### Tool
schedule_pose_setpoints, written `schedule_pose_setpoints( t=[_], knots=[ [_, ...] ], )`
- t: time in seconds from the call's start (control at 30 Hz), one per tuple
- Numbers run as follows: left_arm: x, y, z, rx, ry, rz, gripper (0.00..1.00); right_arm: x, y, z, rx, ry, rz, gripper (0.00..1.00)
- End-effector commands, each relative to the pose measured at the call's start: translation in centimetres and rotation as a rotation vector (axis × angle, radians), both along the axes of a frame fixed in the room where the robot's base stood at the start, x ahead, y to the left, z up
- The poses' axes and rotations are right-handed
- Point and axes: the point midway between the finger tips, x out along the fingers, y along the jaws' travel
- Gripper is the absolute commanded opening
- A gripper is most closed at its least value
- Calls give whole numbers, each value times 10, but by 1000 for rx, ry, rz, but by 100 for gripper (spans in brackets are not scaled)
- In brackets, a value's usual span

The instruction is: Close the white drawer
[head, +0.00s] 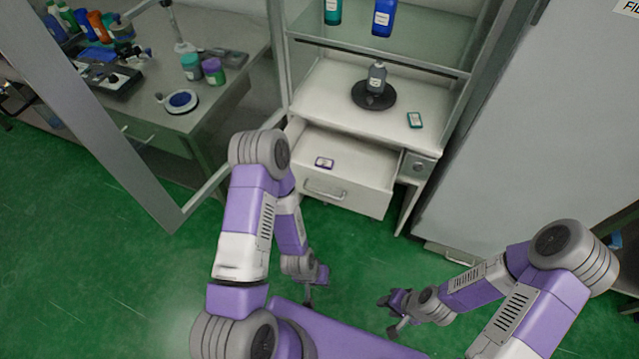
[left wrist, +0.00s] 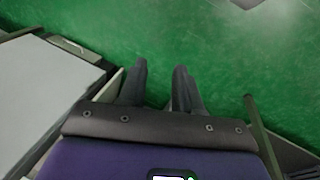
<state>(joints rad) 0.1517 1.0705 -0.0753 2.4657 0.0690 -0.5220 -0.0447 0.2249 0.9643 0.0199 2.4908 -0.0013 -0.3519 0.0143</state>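The white drawer (head: 338,197) is pulled out of the white cabinet in the head view, with a handle on its front and a small purple-edged item (head: 324,162) lying inside. In the left wrist view, a white panel with a handle (left wrist: 68,44), likely the drawer, lies left of my fingers. My left gripper (head: 309,297) is below the drawer front in the head view, apart from it; its two fingers (left wrist: 158,85) are spread and empty. My right gripper (head: 386,316) is lower right of the drawer, small in view, with its fingers apparently apart and nothing between them.
A dark bottle on a round black base (head: 374,95) and a small green item (head: 414,119) stand on the cabinet top (head: 325,88). A glass-shelved frame rises behind. A cluttered bench (head: 215,115) is at left, a grey cabinet (head: 500,130) at right. Green floor is clear in front.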

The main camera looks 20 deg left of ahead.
Motion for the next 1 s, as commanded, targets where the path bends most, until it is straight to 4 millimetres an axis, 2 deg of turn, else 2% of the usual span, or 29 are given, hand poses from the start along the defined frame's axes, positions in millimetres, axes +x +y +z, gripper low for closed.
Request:
schedule_pose_setpoints(
  t=[0.03, 0.1, 0.2, 0.27, 0.33, 0.43, 0.53, 0.6, 0.7, 0.83, 1.0],
  knots=[
    [-2, 14, -18, 83, -30, -22, 25, 0, 0, 0, 0, 0, 0, 38],
    [1, 43, -38, 230, -100, -64, 14, 0, 0, 0, 0, 0, 0, 38],
    [12, 92, -52, 474, -228, -171, 0, 0, 0, 0, 0, 0, 0, 38],
    [22, 120, -51, 626, -316, -259, 0, 0, 0, -1, 0, 0, 0, 38],
    [40, 149, -40, 805, -432, -384, 0, 0, 0, -1, 0, 0, 0, 38],
    [71, 173, -10, 1055, -619, -593, 0, 0, 0, -1, 0, 0, 0, 38],
    [102, 173, 27, 1269, -818, -808, 0, 0, 0, -1, 0, 0, 0, 38],
    [117, 164, 50, 1389, -944, -941, 0, 0, 0, -1, 0, 0, 0, 38],
    [130, 147, 74, 1506, -1091, -1082, 0, 0, 0, -1, 0, 0, 0, 38],
    [136, 132, 89, 1579, -1193, -1173, 0, 0, 0, -1, 0, 0, 0, 38],
    [144, 129, 91, 1591, -1213, -1181, 0, 0, 0, -4, 0, 0, 0, 38]
  ],
)
